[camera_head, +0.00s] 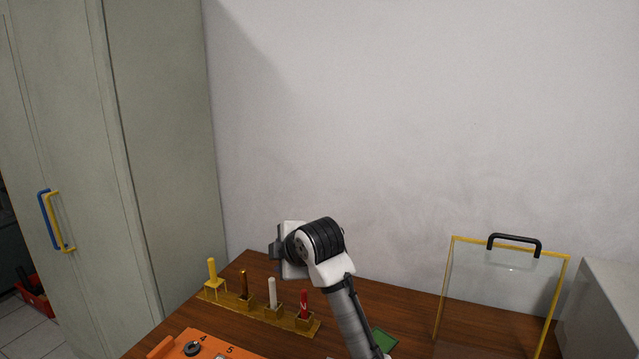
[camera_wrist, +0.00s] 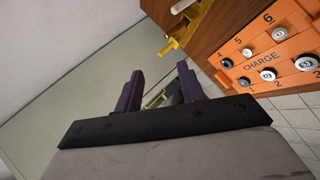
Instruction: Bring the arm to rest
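My arm, white with black joints, rises over the wooden table in the head view. My gripper (camera_head: 277,246) is above the table, with its fingers hardly showing there. In the wrist view my gripper (camera_wrist: 160,78) has two dark purple fingers standing apart. Only background shows between them, and I see nothing held.
A rack (camera_head: 262,314) holds rods, one red (camera_head: 304,304). An orange CHARGE box (camera_wrist: 268,60) has several numbered knobs. A yellow-framed clear panel (camera_head: 495,290) stands right. A cabinet (camera_head: 165,150) is left. Air above the table is free.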

